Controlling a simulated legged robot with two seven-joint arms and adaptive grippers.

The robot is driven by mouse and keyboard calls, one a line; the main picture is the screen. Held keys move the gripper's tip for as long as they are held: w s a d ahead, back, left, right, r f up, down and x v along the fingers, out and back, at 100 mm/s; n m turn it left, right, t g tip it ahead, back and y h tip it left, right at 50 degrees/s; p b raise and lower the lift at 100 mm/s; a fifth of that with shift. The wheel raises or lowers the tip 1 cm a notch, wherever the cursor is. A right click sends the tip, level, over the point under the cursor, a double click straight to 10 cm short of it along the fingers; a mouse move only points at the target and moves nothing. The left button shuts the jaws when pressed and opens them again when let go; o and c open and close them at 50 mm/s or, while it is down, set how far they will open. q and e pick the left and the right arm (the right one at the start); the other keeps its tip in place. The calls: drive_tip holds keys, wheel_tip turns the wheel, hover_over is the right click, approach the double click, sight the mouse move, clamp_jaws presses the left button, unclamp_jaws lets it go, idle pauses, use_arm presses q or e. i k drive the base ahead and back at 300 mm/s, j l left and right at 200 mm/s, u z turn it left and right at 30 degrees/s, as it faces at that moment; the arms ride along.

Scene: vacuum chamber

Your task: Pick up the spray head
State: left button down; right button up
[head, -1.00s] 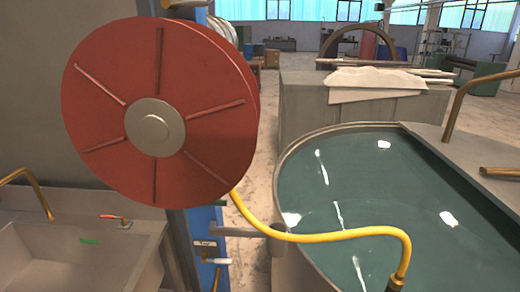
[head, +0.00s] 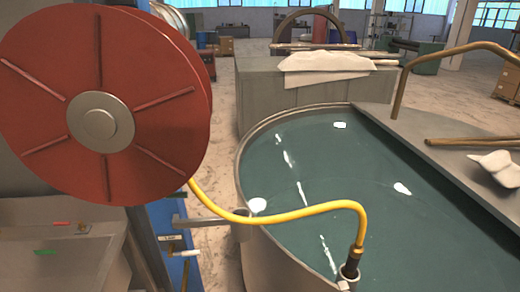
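The spray head (head: 351,266) is a dark nozzle at the end of the yellow hose (head: 283,215), in the lower right of the head view. It hangs nearly upright, tilted slightly, at the near rim of the water tank, and seems to sit in a small metal ring or holder at the bottom edge. Its lower end is cut off by the frame. The hose runs to it from the red reel (head: 103,115) at the upper left. Neither of my grippers shows in the head view.
The round water-filled tank (head: 243,170) takes up the right side. A sink (head: 60,225) stands at the lower left, and a blue post (head: 170,220) with a valve handle stands below the reel. A bent pipe (head: 397,90) rises at the right. Concrete floor shows behind.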

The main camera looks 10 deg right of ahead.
sight(356, 252)
drive_tip(key=z, duration=0.8)
